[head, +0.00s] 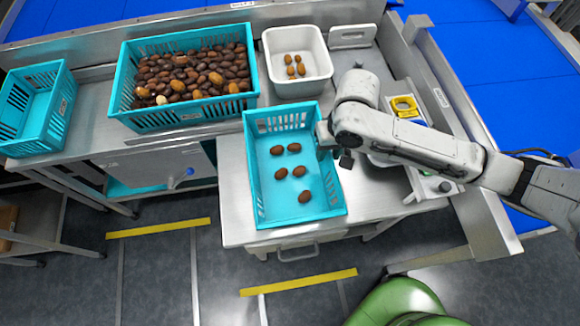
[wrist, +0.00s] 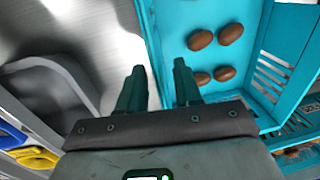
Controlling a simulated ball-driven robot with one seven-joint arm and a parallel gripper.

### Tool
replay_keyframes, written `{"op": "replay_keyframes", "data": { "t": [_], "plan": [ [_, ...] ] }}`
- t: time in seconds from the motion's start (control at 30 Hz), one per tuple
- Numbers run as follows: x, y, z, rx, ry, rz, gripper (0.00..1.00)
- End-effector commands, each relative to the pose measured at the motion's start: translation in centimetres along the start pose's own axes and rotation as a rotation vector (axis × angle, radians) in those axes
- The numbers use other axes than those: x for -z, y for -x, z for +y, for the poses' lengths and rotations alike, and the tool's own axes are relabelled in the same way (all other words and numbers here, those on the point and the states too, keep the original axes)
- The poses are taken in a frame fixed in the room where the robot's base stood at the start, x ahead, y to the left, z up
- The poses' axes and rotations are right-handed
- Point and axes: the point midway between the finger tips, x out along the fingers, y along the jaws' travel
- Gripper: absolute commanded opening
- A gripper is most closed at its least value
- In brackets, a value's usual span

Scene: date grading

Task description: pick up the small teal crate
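A teal crate (head: 270,208) with several brown dates stands on the metal table in the middle of the head view. Its near wall and floor also show in the wrist view (wrist: 151,30). A smaller, empty teal crate (head: 33,112) stands at the far left of the head view. My gripper (head: 334,155) is at the right wall of the middle crate. In the wrist view my gripper (wrist: 158,80) is open, with one finger over the bare table and the other over the crate's inside. The rim runs between them; I cannot tell whether they touch it.
A large teal crate (head: 185,118) full of dates stands behind, beside a white tub (head: 305,88) with several dates. Blue belts (head: 530,90) run at the right. The floor in front is mostly clear.

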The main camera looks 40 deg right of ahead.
Motion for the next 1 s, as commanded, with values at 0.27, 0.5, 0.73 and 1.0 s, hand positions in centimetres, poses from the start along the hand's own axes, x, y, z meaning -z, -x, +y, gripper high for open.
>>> {"op": "replay_keyframes", "data": {
  "t": [0.27,0.5,0.73,1.0],
  "plan": [
    [-0.1,-3.6,0.0,-0.003,0.001,-0.001,0.34],
    [-0.1,-3.9,0.0,-0.001,0.002,0.0,0.34],
    [-0.1,-3.9,0.0,-0.001,0.001,0.0,0.17],
    [-0.1,-3.9,0.0,-0.001,0.001,0.0,0.0]
  ]
}}
